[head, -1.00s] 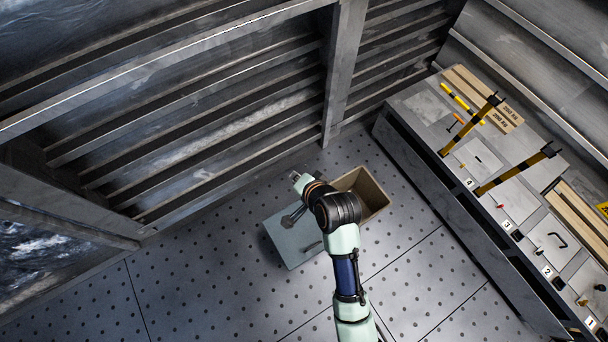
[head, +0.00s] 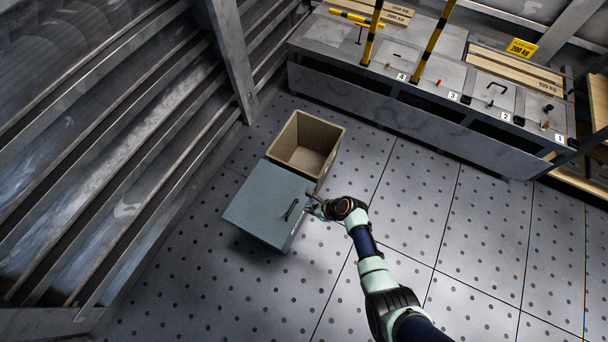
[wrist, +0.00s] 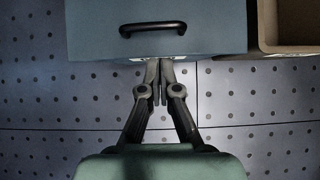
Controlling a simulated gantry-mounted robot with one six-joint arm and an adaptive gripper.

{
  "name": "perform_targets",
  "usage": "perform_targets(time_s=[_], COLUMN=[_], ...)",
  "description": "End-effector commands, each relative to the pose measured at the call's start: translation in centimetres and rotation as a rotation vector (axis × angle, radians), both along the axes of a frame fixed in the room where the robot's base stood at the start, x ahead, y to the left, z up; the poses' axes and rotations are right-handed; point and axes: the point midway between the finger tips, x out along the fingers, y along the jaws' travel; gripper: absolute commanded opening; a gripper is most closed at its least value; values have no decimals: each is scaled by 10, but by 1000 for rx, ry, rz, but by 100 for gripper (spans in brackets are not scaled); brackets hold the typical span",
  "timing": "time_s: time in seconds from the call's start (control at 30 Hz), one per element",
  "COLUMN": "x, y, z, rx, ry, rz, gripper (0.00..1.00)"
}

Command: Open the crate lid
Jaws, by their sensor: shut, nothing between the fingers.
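The tan crate (head: 294,145) stands on the floor with its top open, and I see inside it. The blue-grey lid (head: 256,200) is off the opening, beside the crate on its lower left, top face up with a black handle (head: 290,209). In the wrist view the lid (wrist: 85,30) and its handle (wrist: 153,28) lie just ahead of my gripper, with the crate rim (wrist: 267,42) to the right. My gripper (wrist: 160,64) is shut and empty, its fingertips at the lid's near edge. It also shows in the head view (head: 314,208); I cannot tell whether it touches the lid.
A long grey workbench (head: 400,100) with numbered places, small parts and yellow-black posts (head: 432,45) stands at the upper right. A slatted metal wall (head: 120,160) rises at the left. The dotted floor (head: 480,250) to the right is clear.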

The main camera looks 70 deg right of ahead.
Motion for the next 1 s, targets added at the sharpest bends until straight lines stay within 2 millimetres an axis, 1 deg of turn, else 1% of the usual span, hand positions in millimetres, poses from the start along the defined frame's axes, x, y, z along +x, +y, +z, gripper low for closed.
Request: perform_targets(time_s=[0.03,0.2,0.3,0.4,0.57,0.87,1.0], x=[6,26,37,45,50,51,52], y=[-1,-5,-7,-9,-9,-9,-9], z=[-15,-44,-57,-66,-70,-68,-63], rx=[0,-1,-1,-2,-1,-1,1], ry=[0,0,0,0,1,1,9], rz=[4,5,4,5,3,3,5], gripper=[0,0,0,0,0,0,0])
